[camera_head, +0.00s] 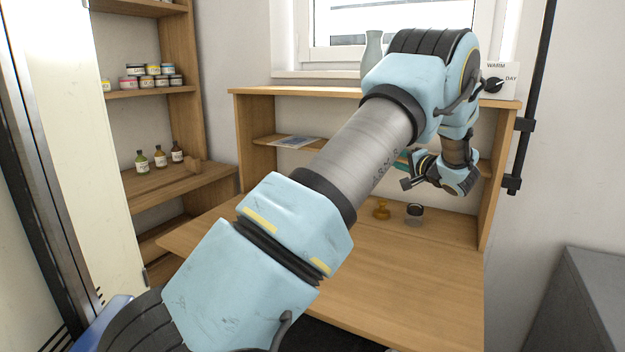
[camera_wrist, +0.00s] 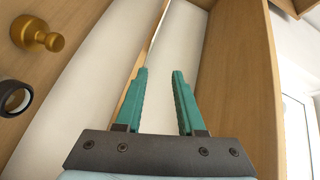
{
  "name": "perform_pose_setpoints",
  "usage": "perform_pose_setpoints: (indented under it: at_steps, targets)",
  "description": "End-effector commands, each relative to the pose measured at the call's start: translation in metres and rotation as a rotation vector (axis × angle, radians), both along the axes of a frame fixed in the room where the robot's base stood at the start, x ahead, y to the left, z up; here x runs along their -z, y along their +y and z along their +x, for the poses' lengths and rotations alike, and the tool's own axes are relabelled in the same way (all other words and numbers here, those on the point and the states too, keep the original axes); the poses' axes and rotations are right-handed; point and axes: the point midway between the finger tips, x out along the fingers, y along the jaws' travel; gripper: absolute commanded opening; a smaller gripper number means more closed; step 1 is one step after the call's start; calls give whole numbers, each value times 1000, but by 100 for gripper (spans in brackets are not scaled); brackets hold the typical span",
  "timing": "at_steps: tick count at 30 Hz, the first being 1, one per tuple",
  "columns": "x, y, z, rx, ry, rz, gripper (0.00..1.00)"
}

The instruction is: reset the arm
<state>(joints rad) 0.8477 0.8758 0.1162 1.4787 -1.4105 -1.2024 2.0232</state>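My arm stretches from the lower left across the head view, over the wooden desk (camera_head: 420,285). My gripper (camera_head: 405,170) is near the desk's back, under the upper shelf and mostly hidden behind my arm. In the wrist view my gripper (camera_wrist: 160,75) has its two teal fingers apart with nothing between them. A wooden side panel stands just right of the fingers, and a pale wall shows beyond them.
A brass knob-shaped piece (camera_head: 381,210) and a dark-topped round item (camera_head: 414,211) stand on the desk. A pale vase (camera_head: 373,55) and a WARM/DAY dial box (camera_head: 497,82) stand on the top shelf. Shelves with jars (camera_head: 150,82) and bottles (camera_head: 160,157) are left. A grey cabinet (camera_head: 585,300) is right.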

Motion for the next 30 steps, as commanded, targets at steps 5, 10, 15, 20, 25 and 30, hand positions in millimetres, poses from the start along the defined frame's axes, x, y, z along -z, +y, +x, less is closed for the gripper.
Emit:
perform_pose_setpoints:
  at_steps: [5,10,15,20,25,30]
  targets:
    - [-11,33,22,130,13,-195,38]
    - [-8,80,16,262,133,-488,38]
    - [20,139,-47,258,393,-808,38]
    - [53,198,-143,80,654,-1017,38]
    - [78,252,-244,-185,843,-1117,38]
    - [90,289,-315,-402,932,-1139,38]
